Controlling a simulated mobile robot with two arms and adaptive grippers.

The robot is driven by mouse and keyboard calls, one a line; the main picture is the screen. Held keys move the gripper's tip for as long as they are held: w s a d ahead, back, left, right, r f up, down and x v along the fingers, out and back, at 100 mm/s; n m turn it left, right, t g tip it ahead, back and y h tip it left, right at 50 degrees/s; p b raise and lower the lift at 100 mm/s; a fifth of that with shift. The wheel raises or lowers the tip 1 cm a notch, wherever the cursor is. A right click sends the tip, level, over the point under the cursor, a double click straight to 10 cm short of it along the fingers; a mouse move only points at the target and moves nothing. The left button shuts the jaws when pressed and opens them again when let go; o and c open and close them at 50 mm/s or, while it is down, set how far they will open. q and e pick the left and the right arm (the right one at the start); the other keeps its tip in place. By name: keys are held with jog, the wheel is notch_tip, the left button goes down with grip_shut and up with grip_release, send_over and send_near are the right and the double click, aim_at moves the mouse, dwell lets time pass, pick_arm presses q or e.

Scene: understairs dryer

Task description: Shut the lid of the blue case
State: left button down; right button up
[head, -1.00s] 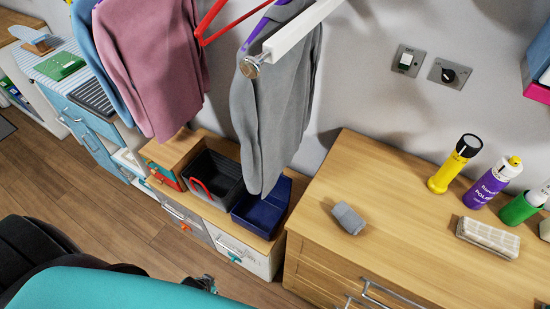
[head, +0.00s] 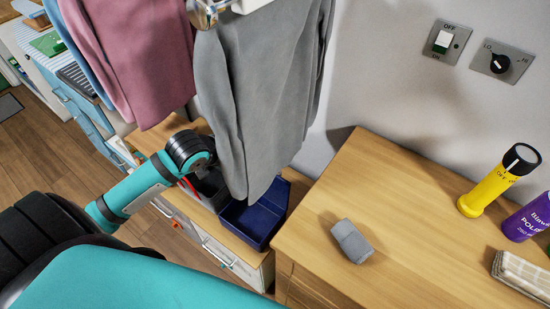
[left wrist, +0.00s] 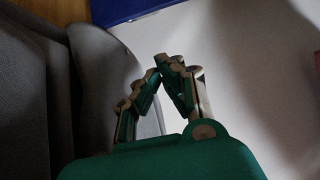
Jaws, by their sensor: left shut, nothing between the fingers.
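The blue case (head: 247,229) stands open on the low wooden unit, just left of the taller wooden top. Its inside shows from above. Its back part, where a raised lid would be, is partly hidden by the hanging grey garment. My left arm reaches in from the left in the head view, its end beside the garment; the gripper itself is hidden there. In the left wrist view my left gripper (left wrist: 166,66) is shut and empty, fingertips together. A dark blue panel (left wrist: 125,9), probably part of the case, lies beyond the fingertips, apart from them.
The grey garment (head: 265,95) hangs from a rail over the case, and a pink one (head: 130,60) hangs left of it. A black bin (head: 208,187) stands left of the case. A grey folded cloth (head: 351,241) and a yellow torch (head: 498,180) are on the wooden top (head: 400,215).

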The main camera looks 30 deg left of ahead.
pick_arm(q)
jog(key=b+x, duration=0.2)
jog(key=x, duration=1.8)
jog(key=s, duration=0.1)
jog(key=s+p, duration=0.2)
jog(key=s, duration=0.1)
jog(key=shift+s+a+f, duration=0.1)
jog(key=shift+a+f, duration=0.2)
jog(key=shift+a, duration=0.1)
pick_arm(e)
jog(key=shift+s+a, duration=0.1)
jog(key=shift+f, duration=0.1)
